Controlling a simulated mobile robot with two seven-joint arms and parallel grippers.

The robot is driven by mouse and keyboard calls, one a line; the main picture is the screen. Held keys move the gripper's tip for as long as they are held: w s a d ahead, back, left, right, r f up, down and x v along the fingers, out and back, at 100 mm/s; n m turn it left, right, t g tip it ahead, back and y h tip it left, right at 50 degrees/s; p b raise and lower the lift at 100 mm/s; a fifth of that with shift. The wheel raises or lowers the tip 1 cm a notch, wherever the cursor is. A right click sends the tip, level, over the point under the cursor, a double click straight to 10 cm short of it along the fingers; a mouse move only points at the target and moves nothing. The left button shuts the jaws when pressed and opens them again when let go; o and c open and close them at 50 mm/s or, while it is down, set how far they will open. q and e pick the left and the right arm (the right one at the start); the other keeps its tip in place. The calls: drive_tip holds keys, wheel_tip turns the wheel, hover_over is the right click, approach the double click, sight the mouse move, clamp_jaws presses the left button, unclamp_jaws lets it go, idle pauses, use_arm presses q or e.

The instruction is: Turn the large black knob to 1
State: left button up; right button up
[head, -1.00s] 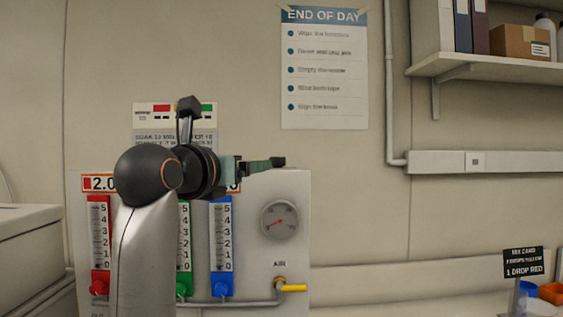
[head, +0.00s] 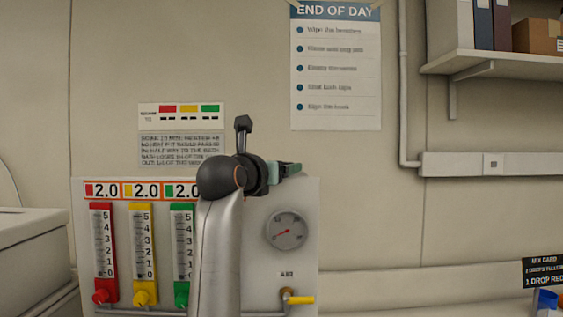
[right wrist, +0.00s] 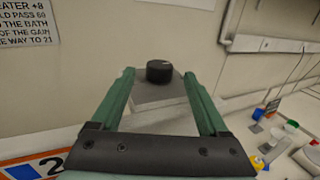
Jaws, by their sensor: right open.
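A large black knob (right wrist: 160,70) sits on a grey plate (right wrist: 158,92) in the right wrist view, with a small light mark on it. It appears between and beyond the fingertips, with no visible contact. My right gripper (right wrist: 158,80) is open with green fingers. In the head view my right gripper (head: 292,168) is at the top edge of the white panel (head: 262,275); the knob cannot be made out there. My left gripper is not in view.
The panel carries red (head: 103,252), yellow (head: 142,252) and green (head: 181,252) gauges, a round dial (head: 286,230) and a yellow-handled valve (head: 299,299). My arm covers the blue gauge. A shelf (head: 500,62) is at upper right.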

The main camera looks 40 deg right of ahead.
drive_tip(key=shift+x, duration=1.05)
clamp_jaws()
